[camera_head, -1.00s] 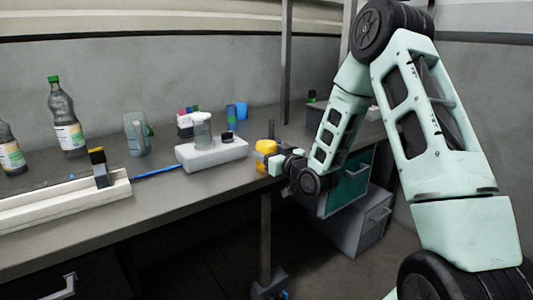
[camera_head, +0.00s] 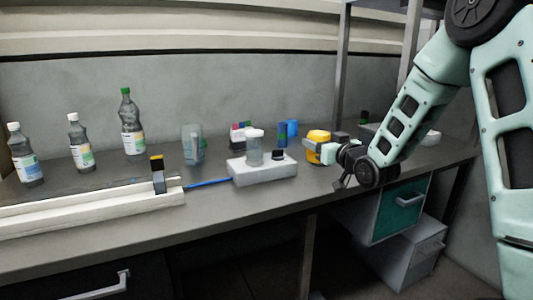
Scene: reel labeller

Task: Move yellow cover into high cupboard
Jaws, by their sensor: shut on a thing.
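The yellow cover (camera_head: 318,147) is at the right part of the grey workbench (camera_head: 240,205). My gripper (camera_head: 328,148) is shut on it from the right. The cover is close to the bench top; I cannot tell whether it touches it. Part of it is hidden behind the fingers. No cupboard high on the wall can be made out; a cabinet with a teal drawer front (camera_head: 404,206) hangs below the bench on the right.
A white rail (camera_head: 90,207) lies along the left. A metal post (camera_head: 341,75) rises behind the cover.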

